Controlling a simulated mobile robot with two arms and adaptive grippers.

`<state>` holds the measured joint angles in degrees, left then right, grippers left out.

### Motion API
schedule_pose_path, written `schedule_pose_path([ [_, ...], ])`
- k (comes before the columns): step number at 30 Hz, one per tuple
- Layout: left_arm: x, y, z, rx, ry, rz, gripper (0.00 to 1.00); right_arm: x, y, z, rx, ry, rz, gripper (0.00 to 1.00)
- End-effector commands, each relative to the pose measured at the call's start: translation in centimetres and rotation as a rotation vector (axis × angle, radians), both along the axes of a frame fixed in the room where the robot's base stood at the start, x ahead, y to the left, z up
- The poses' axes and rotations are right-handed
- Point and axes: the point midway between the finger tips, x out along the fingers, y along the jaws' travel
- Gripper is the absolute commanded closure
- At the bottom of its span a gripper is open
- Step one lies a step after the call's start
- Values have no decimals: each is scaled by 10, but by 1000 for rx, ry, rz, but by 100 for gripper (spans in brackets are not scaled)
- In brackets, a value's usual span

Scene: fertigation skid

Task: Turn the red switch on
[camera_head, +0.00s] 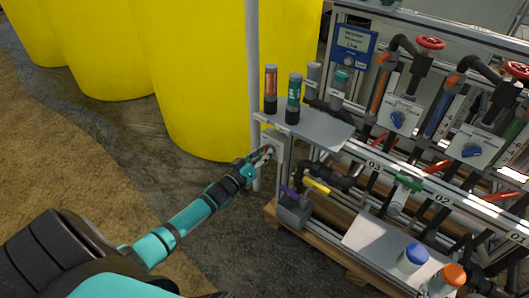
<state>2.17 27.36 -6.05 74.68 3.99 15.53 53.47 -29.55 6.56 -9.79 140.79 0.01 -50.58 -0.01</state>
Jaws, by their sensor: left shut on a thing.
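The red switch (268,149) is a small red part on a grey box (274,141) at the left end of the skid, below a grey shelf. My left arm reaches in from the lower left. My left gripper (264,154) is at the box front, shut on the red switch. The fingers cover most of the switch, so its turned position cannot be told. My right gripper is not in view.
A red-banded bottle (270,88) and a green-banded bottle (293,98) stand on the grey shelf (325,128) just above. A pale post (253,75) rises beside the box. Yellow tanks (190,70) stand behind. A yellow-handled valve (317,185) is lower right.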

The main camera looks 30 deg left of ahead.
Motion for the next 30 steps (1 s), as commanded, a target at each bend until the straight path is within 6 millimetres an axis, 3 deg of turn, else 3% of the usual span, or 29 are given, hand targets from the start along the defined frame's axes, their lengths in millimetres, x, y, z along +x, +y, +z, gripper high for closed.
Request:
schedule_pose_path([
  [12, 0, 0, 1, 395, -29, 1, 100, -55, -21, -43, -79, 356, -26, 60],
  [21, 0, 0, 1, 680, -52, 1, 100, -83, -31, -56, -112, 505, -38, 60],
  [30, 0, 0, 0, 957, -75, 1, 100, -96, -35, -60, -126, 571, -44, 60],
])
